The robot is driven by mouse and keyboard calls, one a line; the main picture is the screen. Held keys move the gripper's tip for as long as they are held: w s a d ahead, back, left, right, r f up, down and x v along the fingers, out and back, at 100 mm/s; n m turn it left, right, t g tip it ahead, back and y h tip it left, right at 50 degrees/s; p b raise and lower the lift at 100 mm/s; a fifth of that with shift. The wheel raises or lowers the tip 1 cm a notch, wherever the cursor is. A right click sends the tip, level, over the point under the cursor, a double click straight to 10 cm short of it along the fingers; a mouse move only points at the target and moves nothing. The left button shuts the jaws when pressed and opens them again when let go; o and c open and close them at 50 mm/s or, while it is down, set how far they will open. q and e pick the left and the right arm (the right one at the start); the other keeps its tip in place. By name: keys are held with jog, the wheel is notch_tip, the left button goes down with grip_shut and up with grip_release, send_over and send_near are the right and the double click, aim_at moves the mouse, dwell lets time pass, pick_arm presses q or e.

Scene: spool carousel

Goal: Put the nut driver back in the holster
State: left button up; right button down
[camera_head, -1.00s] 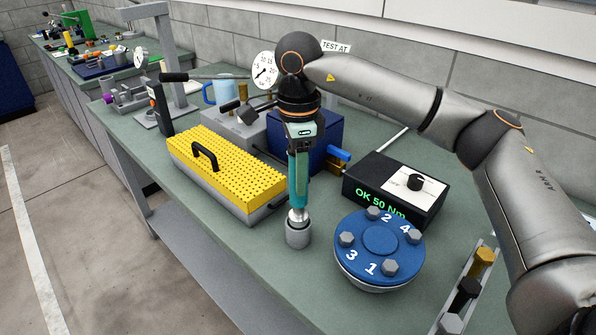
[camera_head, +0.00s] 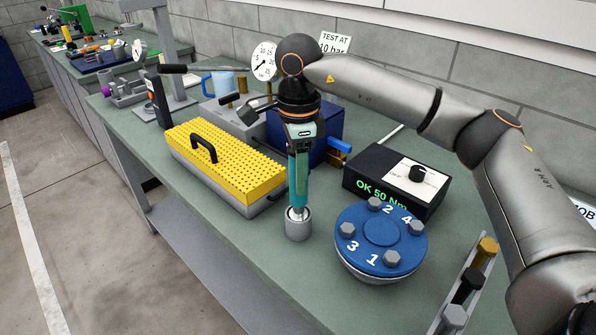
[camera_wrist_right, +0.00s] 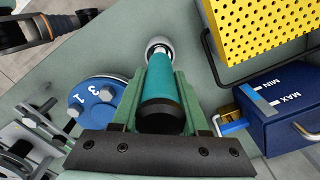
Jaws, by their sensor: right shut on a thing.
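The nut driver (camera_head: 299,182) has a teal grip and a shiny metal lower end. It stands close to upright. My right gripper (camera_head: 300,146) is shut on its upper part. The driver's metal end is inside the mouth of a grey cylindrical cup, the holster (camera_head: 298,230), on the bench; its tip is hidden. In the right wrist view the teal driver (camera_wrist_right: 165,82) lies between the green fingers and points at the cup. A dark arm end with an orange ring, apparently my left gripper (camera_wrist_right: 70,22), shows at the top left; its jaws are unclear.
A blue numbered disc with bolts (camera_head: 381,230) stands right of the holster. Behind it is a black box reading OK 50 Nm (camera_head: 368,190). A yellow perforated case (camera_head: 235,168) is on the left, and a rack (camera_head: 432,325) is at front right. The green bench is clear before the holster.

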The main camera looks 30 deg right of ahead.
jog(key=shift+f, duration=0.1)
jog(key=shift+c, duration=1.7)
grip_release()
jog(key=shift+f, duration=0.1)
notch_tip(320, 180, up, 13)
jog(key=shift+f+p, duration=0.15)
jog(key=shift+p, duration=0.35)
